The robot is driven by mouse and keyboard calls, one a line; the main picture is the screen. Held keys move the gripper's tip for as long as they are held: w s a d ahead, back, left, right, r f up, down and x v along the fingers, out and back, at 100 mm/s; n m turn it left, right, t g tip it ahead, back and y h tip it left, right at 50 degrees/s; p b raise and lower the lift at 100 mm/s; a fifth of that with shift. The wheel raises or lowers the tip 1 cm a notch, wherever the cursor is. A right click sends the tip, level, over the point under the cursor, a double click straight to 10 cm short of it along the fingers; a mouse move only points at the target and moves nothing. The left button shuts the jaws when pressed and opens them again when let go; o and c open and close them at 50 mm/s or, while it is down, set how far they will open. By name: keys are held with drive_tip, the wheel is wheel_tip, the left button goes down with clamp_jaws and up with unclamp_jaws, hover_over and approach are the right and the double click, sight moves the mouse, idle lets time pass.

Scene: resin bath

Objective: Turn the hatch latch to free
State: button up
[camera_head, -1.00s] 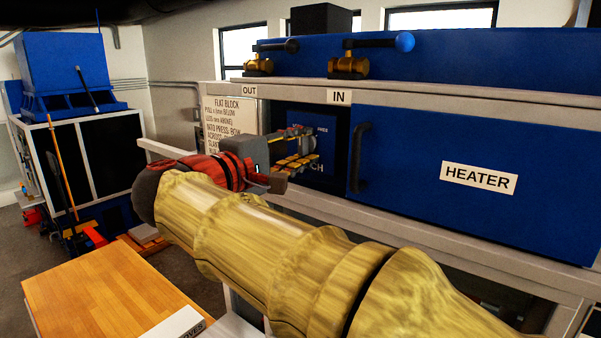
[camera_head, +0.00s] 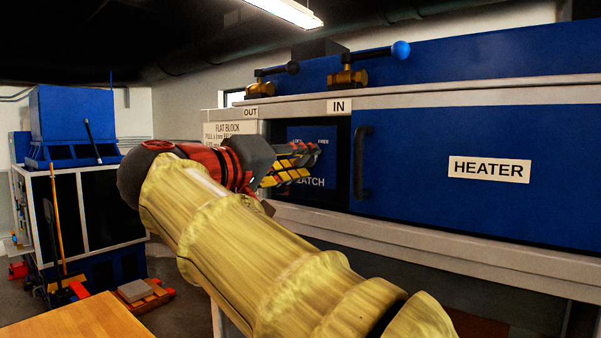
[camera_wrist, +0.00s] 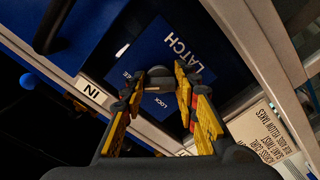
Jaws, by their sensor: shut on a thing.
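The blue latch panel (camera_head: 310,178) sits in a dark recess left of the heater hatch (camera_head: 440,175); its words LATCH, LOCK and FREE show partly. In the wrist view the panel (camera_wrist: 152,50) appears turned, with a dark rounded latch knob (camera_wrist: 160,76) in front of it. My gripper (camera_head: 306,163), with yellow, red and black fingers, reaches to the panel. In the wrist view my gripper (camera_wrist: 160,82) is shut on the latch knob, one finger on each side. The fingers hide the knob in the head view, and its exact pointing is hard to read.
A black hatch handle (camera_head: 362,162) stands right of the panel. Two brass valves (camera_head: 347,77) with levers are above. A wooden table (camera_head: 80,320) is at the lower left. A blue machine (camera_head: 72,125) stands farther left.

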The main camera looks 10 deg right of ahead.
drive_tip(key=shift+f+m, duration=0.2)
drive_tip(key=shift+m, duration=0.1)
drive_tip(key=o, duration=1.1)
drive_tip(key=shift+r, duration=0.1)
drive_tip(key=v, duration=1.2)
drive_tip(key=shift+a, duration=0.1)
